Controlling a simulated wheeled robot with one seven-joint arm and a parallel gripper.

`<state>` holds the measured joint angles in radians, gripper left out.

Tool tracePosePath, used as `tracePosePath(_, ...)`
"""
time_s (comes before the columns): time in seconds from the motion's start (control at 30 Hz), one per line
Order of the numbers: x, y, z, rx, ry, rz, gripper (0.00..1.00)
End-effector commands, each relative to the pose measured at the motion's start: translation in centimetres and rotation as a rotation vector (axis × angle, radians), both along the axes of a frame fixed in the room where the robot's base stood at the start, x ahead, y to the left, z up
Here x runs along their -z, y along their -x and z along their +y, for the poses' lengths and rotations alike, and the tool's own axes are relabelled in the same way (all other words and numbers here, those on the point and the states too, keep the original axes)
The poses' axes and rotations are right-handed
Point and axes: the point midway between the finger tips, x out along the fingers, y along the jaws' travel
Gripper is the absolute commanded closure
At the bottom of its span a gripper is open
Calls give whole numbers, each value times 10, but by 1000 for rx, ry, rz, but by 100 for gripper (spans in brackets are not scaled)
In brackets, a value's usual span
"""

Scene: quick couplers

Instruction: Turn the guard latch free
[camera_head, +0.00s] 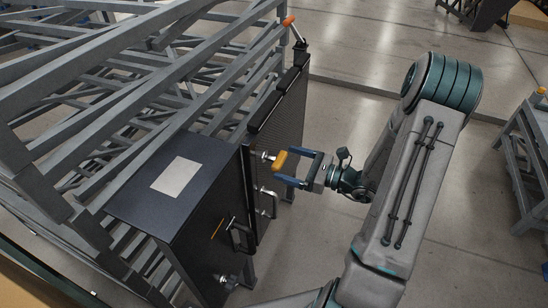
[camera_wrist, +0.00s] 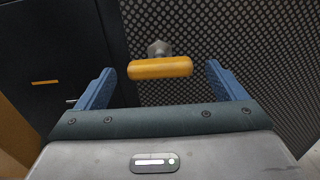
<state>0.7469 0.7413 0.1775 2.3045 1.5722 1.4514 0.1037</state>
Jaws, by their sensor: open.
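The guard latch appears to be the yellow bar handle (camera_head: 281,160) on a short metal stem, standing out from the dark perforated panel. It also shows in the wrist view (camera_wrist: 160,67), lying crosswise with its grey hex stem (camera_wrist: 159,48) behind it. My gripper (camera_head: 287,168) is open at the latch. In the wrist view its blue fingers (camera_wrist: 160,73) stand to the left and right of the bar's ends, with a visible gap on each side. Nothing is held. How deep the bar sits between the fingers is hard to tell.
Metal fittings (camera_head: 268,203) project below the latch. An orange-tipped lever (camera_head: 289,21) rises at the panel's far end. Grey frame bars fill the left; open floor (camera_head: 330,110) lies right.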

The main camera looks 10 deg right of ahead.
Motion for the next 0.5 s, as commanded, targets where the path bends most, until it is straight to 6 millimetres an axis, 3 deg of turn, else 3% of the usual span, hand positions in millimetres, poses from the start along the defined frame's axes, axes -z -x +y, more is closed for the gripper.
tracePosePath(0.2,0,-22,31,-3,1,-1,9)
tracePosePath(0.5,0,-31,43,-1,1,-1,9)
